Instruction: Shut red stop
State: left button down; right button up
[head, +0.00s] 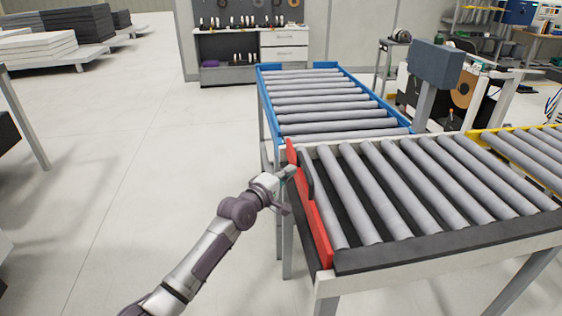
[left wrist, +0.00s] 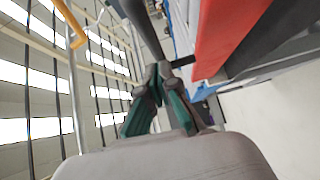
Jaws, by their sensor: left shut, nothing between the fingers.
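The red stop (head: 314,215) is a long red bar along the left end of the roller conveyor. A dark handle piece (head: 305,172) stands at its upper part. My left gripper (head: 290,172) is at the outer left side of the stop, near its upper end, with its fingers closed and nothing held. In the left wrist view the closed fingers (left wrist: 160,75) are close to a dark bar, and the red stop (left wrist: 222,35) is at upper right. Whether the fingertips touch the stop is hard to tell. My right gripper is not in view.
The roller conveyor (head: 440,262) with a dark front rail extends right. A blue-framed conveyor (head: 262,88) lies behind it, and a yellow-framed one (head: 490,141) at right. A grey box on a post (head: 436,64) stands behind.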

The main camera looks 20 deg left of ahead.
pick_arm(q)
jog(key=p, duration=0.1)
jog(key=d+r+p, duration=0.1)
jog(key=shift+w+d+m+g+p, duration=0.2)
jog(key=shift+w+m+g+p, duration=0.2)
jog(key=shift+w+d+f+y+p, duration=0.1)
jog(key=shift+d+f+y+p, duration=0.15)
jog(key=shift+p, duration=0.3)
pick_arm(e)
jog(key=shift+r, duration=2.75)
